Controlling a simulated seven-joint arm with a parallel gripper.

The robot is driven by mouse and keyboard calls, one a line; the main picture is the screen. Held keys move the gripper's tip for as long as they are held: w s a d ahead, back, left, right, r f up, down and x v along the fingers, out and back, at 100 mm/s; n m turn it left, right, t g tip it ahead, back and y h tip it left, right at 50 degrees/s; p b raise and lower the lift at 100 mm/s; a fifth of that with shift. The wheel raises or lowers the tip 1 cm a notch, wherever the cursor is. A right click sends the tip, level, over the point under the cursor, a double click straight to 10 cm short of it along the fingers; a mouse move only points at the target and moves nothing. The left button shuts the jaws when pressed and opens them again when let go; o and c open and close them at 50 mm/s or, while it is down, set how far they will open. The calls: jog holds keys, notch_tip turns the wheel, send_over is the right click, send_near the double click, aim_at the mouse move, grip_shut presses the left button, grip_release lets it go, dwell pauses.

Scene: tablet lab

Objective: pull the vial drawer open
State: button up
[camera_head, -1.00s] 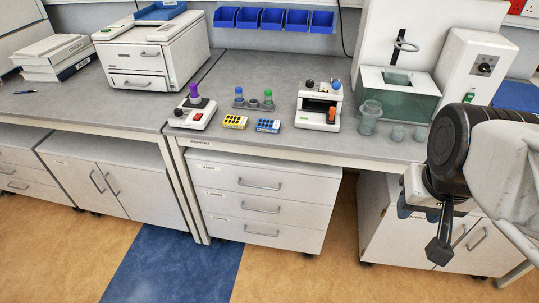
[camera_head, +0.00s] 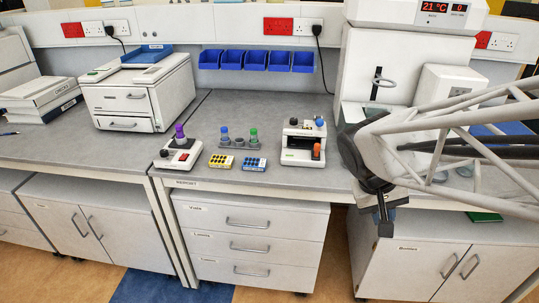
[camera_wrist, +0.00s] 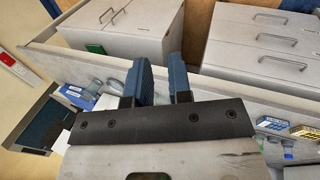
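The white drawer unit (camera_head: 250,256) stands under the bench with three closed, stacked drawers. The top drawer (camera_head: 205,213) has a small label, too small to read for certain, and a grey bar handle (camera_head: 248,224). In the wrist view, that handle (camera_wrist: 283,62) shows at the right, well away from my fingers. My gripper (camera_head: 385,222) is in front of the bench edge, to the right of the drawer unit. In the wrist view my gripper (camera_wrist: 167,68) has two blue fingers standing apart with nothing between them.
The bench edge (camera_head: 240,187) runs above the drawers. A double-door cabinet (camera_head: 410,262) stands at the right, near my gripper. Bench items include a printer-like box (camera_head: 140,90), a yellow block (camera_head: 222,161), a blue block (camera_head: 254,164) and a white device (camera_head: 303,150). Floor shows between the cabinets.

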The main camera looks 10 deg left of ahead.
jog(key=w+a+f+n+t+h, duration=0.5)
jog(key=w+a+f+n+h, duration=0.15)
jog(key=w+a+f, duration=1.3)
jog(key=n+t+y, duration=0.4)
jog(key=n+t, duration=0.3)
jog(key=t, duration=0.2)
send_near(243, 226)
jog(key=shift+m+x, duration=0.25)
jog(key=shift+x, duration=1)
jog(key=shift+a+f, duration=0.1)
jog(key=shift+x, duration=3.9)
grip_shut()
